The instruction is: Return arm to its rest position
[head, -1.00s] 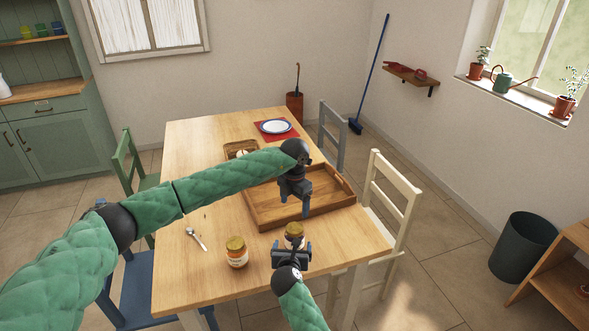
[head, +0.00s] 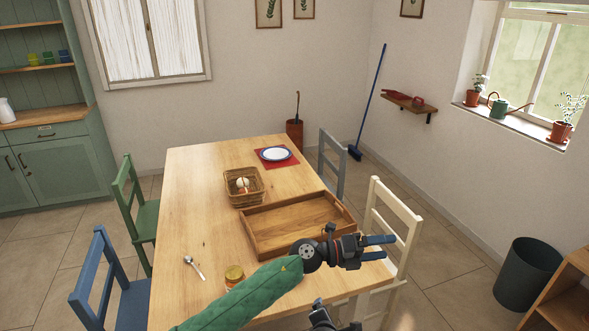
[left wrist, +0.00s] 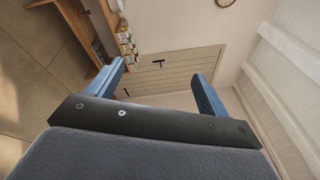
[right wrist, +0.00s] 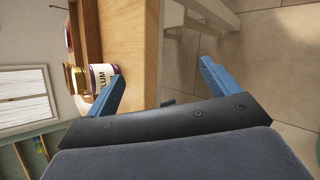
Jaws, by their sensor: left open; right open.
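My left arm (head: 245,300) reaches across the near end of the table, and my left gripper (head: 376,247) points right, open and empty, above the near right corner. In the left wrist view the open fingers (left wrist: 158,71) have nothing between them. My right gripper shows only in part at the bottom of the head view; in the right wrist view its fingers (right wrist: 162,72) are open and empty. A jar with a "PLUM" label (right wrist: 101,76) shows behind one fingertip there, and whether they touch I cannot tell.
A cream chair (head: 397,222) stands close to my left gripper.

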